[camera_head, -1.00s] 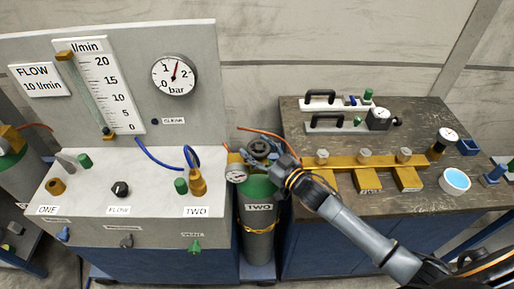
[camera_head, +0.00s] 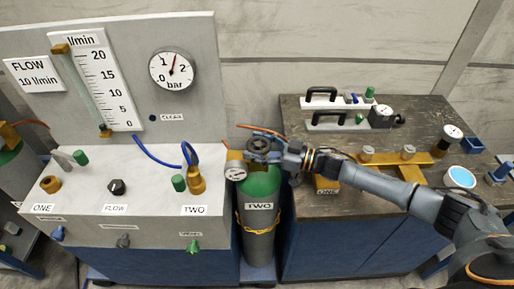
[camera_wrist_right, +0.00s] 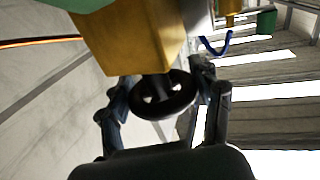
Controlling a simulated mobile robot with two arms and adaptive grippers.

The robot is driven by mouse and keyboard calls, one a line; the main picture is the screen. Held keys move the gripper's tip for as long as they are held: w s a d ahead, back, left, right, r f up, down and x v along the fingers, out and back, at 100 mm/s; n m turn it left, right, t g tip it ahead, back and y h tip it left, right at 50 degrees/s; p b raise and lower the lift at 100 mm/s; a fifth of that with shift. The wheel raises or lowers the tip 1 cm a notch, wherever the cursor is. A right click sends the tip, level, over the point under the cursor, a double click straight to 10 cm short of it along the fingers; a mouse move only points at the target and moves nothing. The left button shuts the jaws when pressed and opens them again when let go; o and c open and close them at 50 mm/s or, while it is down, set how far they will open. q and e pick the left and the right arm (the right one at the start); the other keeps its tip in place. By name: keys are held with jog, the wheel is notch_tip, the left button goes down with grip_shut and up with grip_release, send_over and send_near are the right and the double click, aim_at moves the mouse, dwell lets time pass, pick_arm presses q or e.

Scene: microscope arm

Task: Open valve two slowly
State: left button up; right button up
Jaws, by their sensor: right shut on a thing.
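The green-topped cylinder labelled TWO (camera_head: 259,205) stands upright between the panel cabinet and the bench, with a chain around it. Its dark round valve handwheel (camera_head: 258,145) is at the top, and it also shows in the right wrist view (camera_wrist_right: 163,97), below a brass valve body (camera_wrist_right: 135,38). My right gripper (camera_head: 272,149) reaches in from the right at the handwheel. In the right wrist view its two fingers (camera_wrist_right: 164,102) stand on either side of the wheel and are shut on it. My left gripper is not in view.
A small gauge (camera_head: 235,171) sits left of the valve. The panel cabinet (camera_head: 100,235) carries a flow tube, a bar gauge (camera_head: 172,69) and knobs. The wooden bench (camera_head: 430,115) on the right holds brass fittings, handles and a white-rimmed blue dish (camera_head: 459,177).

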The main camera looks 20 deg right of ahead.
aim_at(256, 143)
jog(key=shift+r, duration=0.1)
jog(key=o, duration=1.2)
jog(key=shift+a, duration=0.1)
jog(key=shift+c, duration=0.2)
notch_tip(256, 143, up, 10)
jog(key=shift+f, duration=0.1)
